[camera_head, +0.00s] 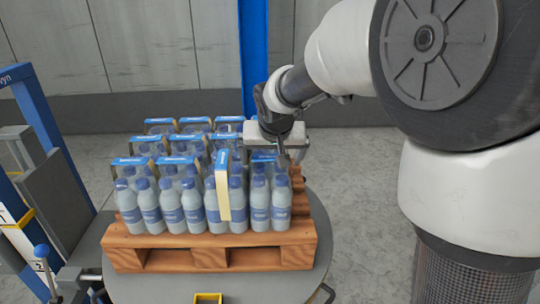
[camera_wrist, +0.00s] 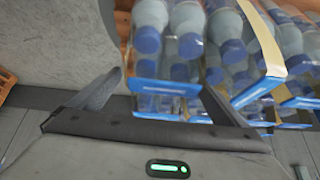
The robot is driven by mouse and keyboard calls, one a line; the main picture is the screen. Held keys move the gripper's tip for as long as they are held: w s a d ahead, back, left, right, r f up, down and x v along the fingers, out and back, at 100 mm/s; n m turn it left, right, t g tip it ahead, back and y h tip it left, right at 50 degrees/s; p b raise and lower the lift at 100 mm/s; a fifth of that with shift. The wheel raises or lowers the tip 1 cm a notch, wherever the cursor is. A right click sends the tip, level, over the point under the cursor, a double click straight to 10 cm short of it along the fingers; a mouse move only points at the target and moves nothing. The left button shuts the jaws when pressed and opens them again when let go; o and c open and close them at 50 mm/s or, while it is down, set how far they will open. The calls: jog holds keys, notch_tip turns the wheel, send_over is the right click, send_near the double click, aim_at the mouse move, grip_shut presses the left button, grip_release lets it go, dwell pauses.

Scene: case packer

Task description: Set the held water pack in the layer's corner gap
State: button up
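The held water pack (camera_head: 281,206) is a block of clear bottles with blue caps at the pallet's front right corner. My gripper (camera_head: 283,152) is above it. In the wrist view, the fingers of my gripper (camera_wrist: 162,85) stand apart, one at each end of the pack's blue band (camera_wrist: 165,87), and appear closed on it. The pack looks upright, its caps about level with its neighbours'. I cannot tell whether its base touches the pallet. The neighbouring pack (camera_head: 213,208) to its left has a tan band running down its front. The corner gap's floor is hidden.
The wooden pallet (camera_head: 212,257) sits on a round grey table (camera_head: 150,288). Several packs (camera_head: 150,147) with blue-topped bands fill the layer behind and to the left. A blue-framed machine (camera_head: 45,120) stands at the left. Open floor (camera_head: 355,220) lies right of the pallet.

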jog(key=shift+a+r, duration=0.15)
jog(key=shift+a, duration=0.1)
jog(key=shift+s+r, duration=0.15)
jog(key=shift+r, duration=0.15)
jog(key=p+v, duration=0.1)
jog(key=v, duration=0.9)
jog(key=s+d+f, duration=0.1)
jog(key=s+d, duration=0.2)
jog(key=s, duration=0.5)
jog(key=s+d+f, duration=0.1)
jog(key=s+d, duration=0.3)
jog(key=s, duration=0.3)
jog(key=s+d+f+g, duration=0.1)
jog(key=s+d, duration=0.3)
jog(key=s, duration=0.4)
jog(key=shift+s, duration=0.35)
